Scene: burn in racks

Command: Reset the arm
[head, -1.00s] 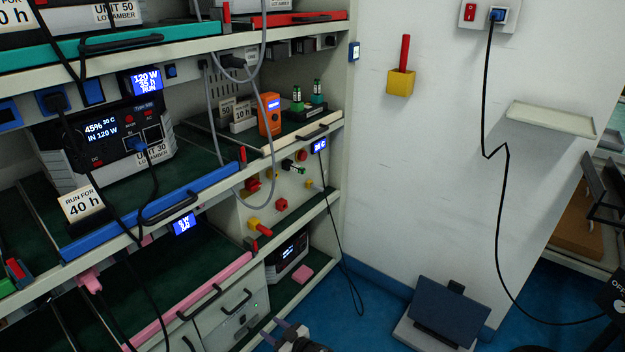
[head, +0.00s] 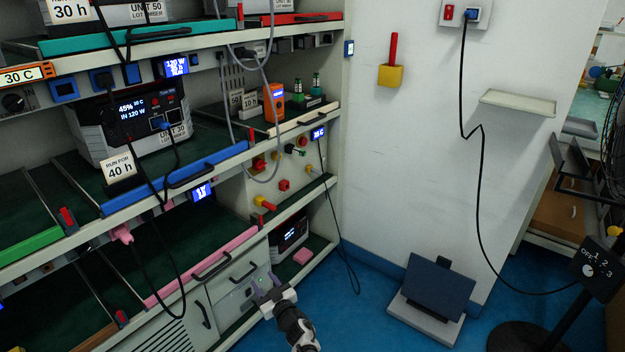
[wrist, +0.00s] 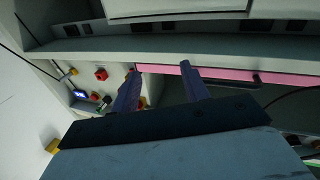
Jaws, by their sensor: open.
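My gripper (head: 266,290) shows at the bottom centre of the head view, in front of the lower right part of the rack. In the wrist view my gripper (wrist: 162,88) has its two fingers apart with nothing between them. Past the fingertips lies the pink shelf edge (wrist: 230,74) with a dark handle. I cannot tell how far the fingers are from the rack.
The rack (head: 330,130) fills the left, with a blue-edged shelf (head: 180,180) and a pink-edged shelf (head: 200,267). Black cables hang in front. A dark panel on a pale base (head: 436,287) sits on the blue floor. A switch post (head: 595,270) stands at right.

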